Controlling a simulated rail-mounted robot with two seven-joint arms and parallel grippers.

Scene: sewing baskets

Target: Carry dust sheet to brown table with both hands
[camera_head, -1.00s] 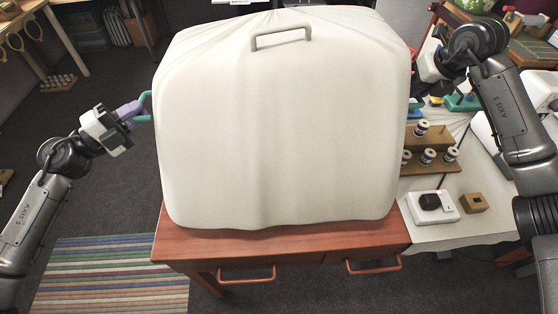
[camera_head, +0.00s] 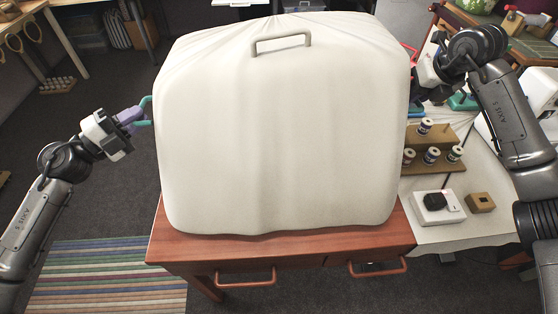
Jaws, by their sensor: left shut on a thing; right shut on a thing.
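The dust sheet (camera_head: 280,140) is a large cream cover, boxy and upright, filling the middle of the view. It is over the brown table (camera_head: 285,255); whether its lower edge touches the top I cannot tell. My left gripper (camera_head: 132,118) is shut on the teal handle (camera_head: 146,103) at the sheet's left side. My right gripper (camera_head: 420,62) is at the sheet's right side, shut by the red handle (camera_head: 408,47); its fingertips are mostly hidden. What is under the sheet is hidden.
A white-covered table (camera_head: 450,230) at right holds a wooden spool rack (camera_head: 432,160), a white box with a black top (camera_head: 437,207) and a small wooden block (camera_head: 480,202). A striped rug (camera_head: 105,270) lies on the floor at lower left. Open dark carpet is at left.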

